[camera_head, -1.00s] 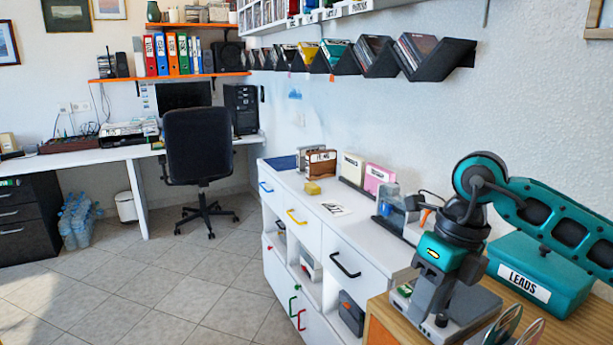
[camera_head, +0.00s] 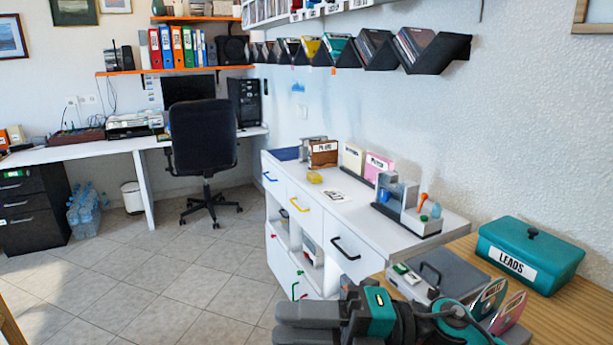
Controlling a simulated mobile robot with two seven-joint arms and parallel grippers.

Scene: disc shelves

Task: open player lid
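The player (camera_head: 412,284) is a grey box on the wooden table, with a green-marked control strip along its left side. Its grey lid (camera_head: 458,270) lies flat and looks closed, with a dark arched handle (camera_head: 431,274) near the left edge. My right gripper (camera_head: 284,322) is at the bottom of the view, left of and nearer than the player, pointing left and apart from the handle. Its dark fingers are seen from the side, so their opening is unclear. My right arm hides the player's near side. My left gripper is out of view.
A teal LEADS box (camera_head: 530,255) stands right of the player. Discs in a holder (camera_head: 497,310) stand in front, close to my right arm. A white cabinet (camera_head: 335,215) with small items adjoins the wooden table (camera_head: 570,312). Tiled floor is free at left.

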